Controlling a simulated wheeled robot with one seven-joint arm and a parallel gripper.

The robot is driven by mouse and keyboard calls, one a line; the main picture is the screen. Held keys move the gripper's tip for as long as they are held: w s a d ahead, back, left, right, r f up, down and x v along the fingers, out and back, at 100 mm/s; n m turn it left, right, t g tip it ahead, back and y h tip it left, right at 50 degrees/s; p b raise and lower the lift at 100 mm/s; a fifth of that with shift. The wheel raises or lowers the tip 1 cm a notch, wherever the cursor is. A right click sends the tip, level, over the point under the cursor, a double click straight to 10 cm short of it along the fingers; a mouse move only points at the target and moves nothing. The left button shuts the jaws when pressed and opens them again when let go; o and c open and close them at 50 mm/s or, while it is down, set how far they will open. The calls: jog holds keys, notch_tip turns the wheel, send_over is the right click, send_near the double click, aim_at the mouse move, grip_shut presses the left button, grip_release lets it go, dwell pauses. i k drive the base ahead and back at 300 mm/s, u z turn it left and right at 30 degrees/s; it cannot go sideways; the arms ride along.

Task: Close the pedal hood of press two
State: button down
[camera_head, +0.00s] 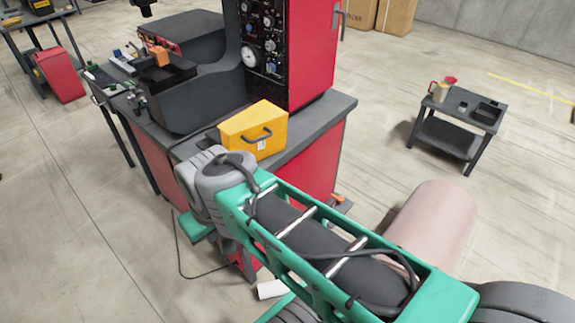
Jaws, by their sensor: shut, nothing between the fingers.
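A red and dark grey press (312,50) with a gauge panel stands on a red cabinet with a grey top. I cannot read a number on it. A yellow box-like cover (246,122) with a dark handle sits on the near corner of the cabinet top. I cannot tell whether it is the pedal hood. My green and grey arm reaches across the front of the cabinet and hides much of its lower part. My gripper is not visible. A small orange part (338,198) shows low beside the cabinet, partly hidden by my arm.
A small dark table (463,115) with a jug and a tray stands at the right. A pinkish cylinder (435,222) stands beside my arm. A white object (271,290) lies on the floor below. A bench (22,18) is at the far left. Floor at left is clear.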

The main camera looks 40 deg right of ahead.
aim_at(260, 131)
jog(key=u, duration=0.25)
jog(key=k, duration=0.25)
jog(key=z, duration=1.15)
jog(key=i, duration=0.8)
jog(key=z, duration=1.25)
jog(key=k, duration=1.15)
jog(key=u, duration=1.75)
jog(key=i, duration=0.5)
jog(key=z, duration=0.05)
